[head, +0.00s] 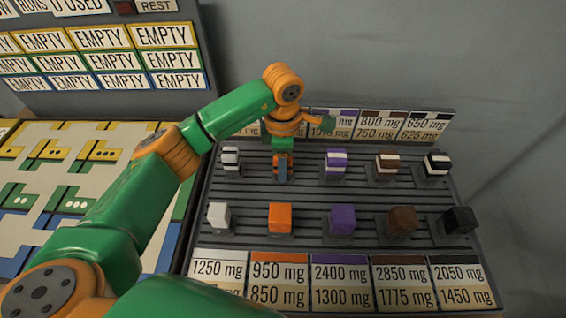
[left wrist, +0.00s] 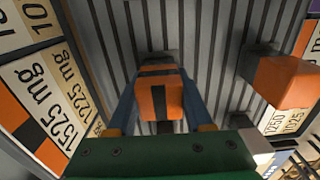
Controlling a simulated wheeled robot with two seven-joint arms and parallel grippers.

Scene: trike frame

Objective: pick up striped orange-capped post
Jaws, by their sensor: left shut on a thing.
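The striped orange-capped post (left wrist: 160,100) shows in the left wrist view as an orange block with dark stripes, standing by the grooved rack. My left gripper (left wrist: 160,115) is shut on it, with a blue finger on each side. In the head view my left gripper (head: 283,172) points down at the back row of the rack, and mostly hides the striped post there. Whether the post still touches its base I cannot tell. My right gripper is not in view.
The rack (head: 312,205) also holds striped white (head: 230,158), purple (head: 336,160), brown (head: 387,161) and black (head: 437,161) posts at the back. A plain orange post (head: 280,218) stands in the front row. Weight labels (head: 341,283) line the front. A patterned board (head: 60,170) lies left.

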